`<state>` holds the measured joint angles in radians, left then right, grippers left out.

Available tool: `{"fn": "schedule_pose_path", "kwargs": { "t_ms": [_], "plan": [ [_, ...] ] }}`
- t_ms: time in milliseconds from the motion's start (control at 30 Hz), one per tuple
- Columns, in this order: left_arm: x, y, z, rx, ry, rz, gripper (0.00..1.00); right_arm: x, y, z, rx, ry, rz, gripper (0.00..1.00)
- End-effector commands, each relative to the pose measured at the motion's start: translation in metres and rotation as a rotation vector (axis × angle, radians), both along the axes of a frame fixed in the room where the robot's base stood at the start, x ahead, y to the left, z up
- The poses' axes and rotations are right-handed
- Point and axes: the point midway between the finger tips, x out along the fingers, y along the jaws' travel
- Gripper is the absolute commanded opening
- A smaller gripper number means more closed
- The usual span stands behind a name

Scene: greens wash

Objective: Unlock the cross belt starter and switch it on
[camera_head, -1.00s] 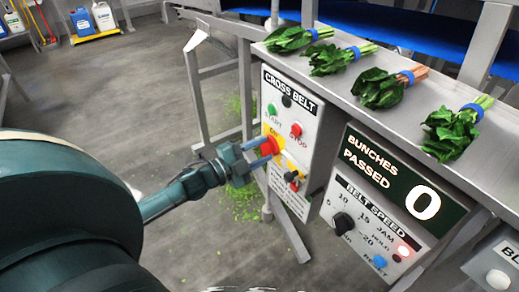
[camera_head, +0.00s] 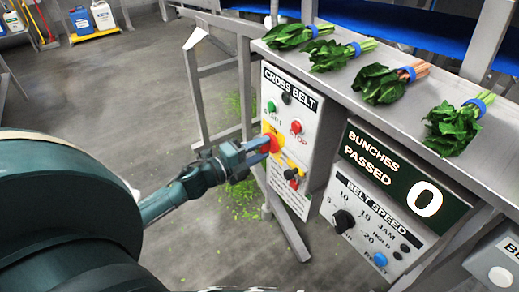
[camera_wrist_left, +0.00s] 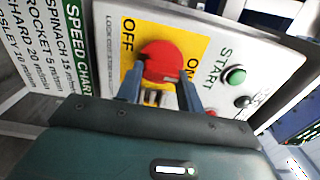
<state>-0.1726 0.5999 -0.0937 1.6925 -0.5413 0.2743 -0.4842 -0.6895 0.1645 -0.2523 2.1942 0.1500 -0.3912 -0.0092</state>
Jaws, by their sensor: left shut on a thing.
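The cross belt starter (camera_head: 307,112) is a pale box under the steel bench edge, with a green START button (camera_head: 271,107), a red STOP button (camera_head: 296,127) and a red rotary knob (camera_wrist_left: 162,62) on a yellow plate marked OFF and ON. My left gripper (camera_wrist_left: 158,92) is shut on the red knob, one finger on each side. In the head view the left gripper (camera_head: 262,150) reaches it from the left and partly hides it. A small red and black item (camera_head: 292,175) sits lower on the box; I cannot tell what it is. My right gripper is not in view.
A belt speed panel (camera_head: 344,190) with a black dial (camera_head: 343,221) and a bunches counter (camera_head: 395,172) reading 0 stand right of the starter. Several leafy bunches (camera_head: 455,127) lie on the bench above.

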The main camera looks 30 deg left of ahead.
Motion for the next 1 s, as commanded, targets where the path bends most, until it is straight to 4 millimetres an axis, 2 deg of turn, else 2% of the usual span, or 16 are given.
{"fn": "schedule_pose_path", "kwargs": {
  "t_ms": [300, 333, 567, 867, 1000],
  "plan": [
    [0.0, -0.001, -0.001, 0.006, -0.001, -0.002, 0.14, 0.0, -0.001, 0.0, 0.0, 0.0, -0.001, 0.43],
    [0.0, -0.001, -0.001, 0.006, -0.001, -0.002, 0.39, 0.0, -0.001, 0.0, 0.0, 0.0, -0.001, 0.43],
    [0.0, 0.0, 0.0, 0.004, -0.001, -0.001, 0.58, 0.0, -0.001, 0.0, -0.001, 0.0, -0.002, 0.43],
    [-0.002, 0.001, -0.001, 0.003, 0.0, 0.0, 0.59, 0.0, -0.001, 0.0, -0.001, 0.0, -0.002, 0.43],
    [-0.014, 0.006, -0.002, 0.003, 0.002, 0.0, 0.59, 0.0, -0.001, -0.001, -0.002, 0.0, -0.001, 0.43]
  ]
}}
